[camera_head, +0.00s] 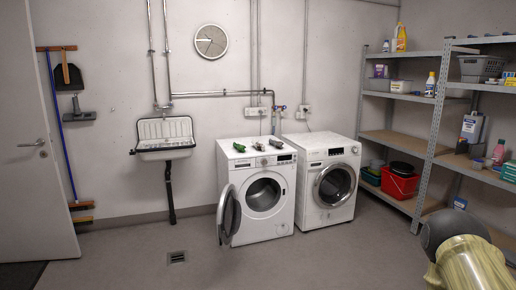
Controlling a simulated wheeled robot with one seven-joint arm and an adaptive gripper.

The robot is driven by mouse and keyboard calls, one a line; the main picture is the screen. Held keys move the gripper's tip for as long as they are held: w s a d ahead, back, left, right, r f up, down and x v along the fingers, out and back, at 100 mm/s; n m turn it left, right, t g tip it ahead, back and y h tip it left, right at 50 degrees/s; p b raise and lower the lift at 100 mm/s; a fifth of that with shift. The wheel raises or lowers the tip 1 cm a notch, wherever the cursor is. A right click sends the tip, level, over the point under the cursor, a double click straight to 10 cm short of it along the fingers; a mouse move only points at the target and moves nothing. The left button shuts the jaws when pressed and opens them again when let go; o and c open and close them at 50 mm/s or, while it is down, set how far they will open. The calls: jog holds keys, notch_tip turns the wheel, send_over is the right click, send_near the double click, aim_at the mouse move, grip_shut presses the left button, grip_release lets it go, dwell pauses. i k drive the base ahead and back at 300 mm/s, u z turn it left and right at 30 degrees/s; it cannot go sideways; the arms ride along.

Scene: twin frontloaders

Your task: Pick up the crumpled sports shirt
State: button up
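I cannot clearly make out the crumpled sports shirt. Three small items lie on top of the left washing machine (283,206): a green one (239,147), a greyish one (259,147) and a darker one (276,144). They are too small to tell whether one is the shirt. The left machine's round door stands open to the left, and its drum opening looks dark. The right machine's (315,215) door is shut. My gripper is not in view; part of my arm seems to show at the lower right.
Metal shelving (437,125) with bottles, baskets and a red bucket (399,184) stands on the right. A sink (166,138) hangs on the back wall. A white door (30,180) and brooms are at left. The floor before the machines is clear, with a drain (177,257).

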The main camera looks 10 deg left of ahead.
aim_at(241, 148)
jog(key=u, duration=0.55)
jog(key=i, duration=1.15)
jog(key=u, duration=0.9)
jog(key=i, duration=1.6)
jog(key=z, duration=0.55)
jog(key=i, duration=1.75)
jog(key=z, duration=0.8)
